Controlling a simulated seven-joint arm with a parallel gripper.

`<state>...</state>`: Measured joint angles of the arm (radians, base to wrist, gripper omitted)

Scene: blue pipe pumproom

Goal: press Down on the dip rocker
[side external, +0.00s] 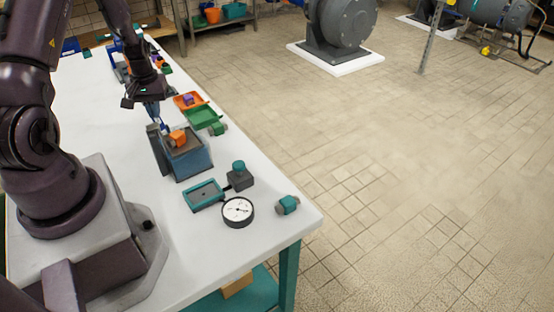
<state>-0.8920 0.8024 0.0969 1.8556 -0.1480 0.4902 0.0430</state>
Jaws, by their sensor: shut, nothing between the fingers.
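My gripper (157,121) points down over the white table, just above and behind a blue box, with its fingers shut and empty. The blue box (195,164) has a dark top with an orange block (177,138) on it and a grey upright plate at its left side. The fingertips are close to the orange block; I cannot tell whether they touch anything. No label reading dip or Down is legible, so I cannot tell for sure which part is the dip rocker.
In front of the box are a teal tray (203,195), a dark block with a teal knob (239,177), a round dial gauge (237,211) and a teal-grey fitting (288,204). Behind it lie a green tray (204,117) and an orange tray (188,107).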

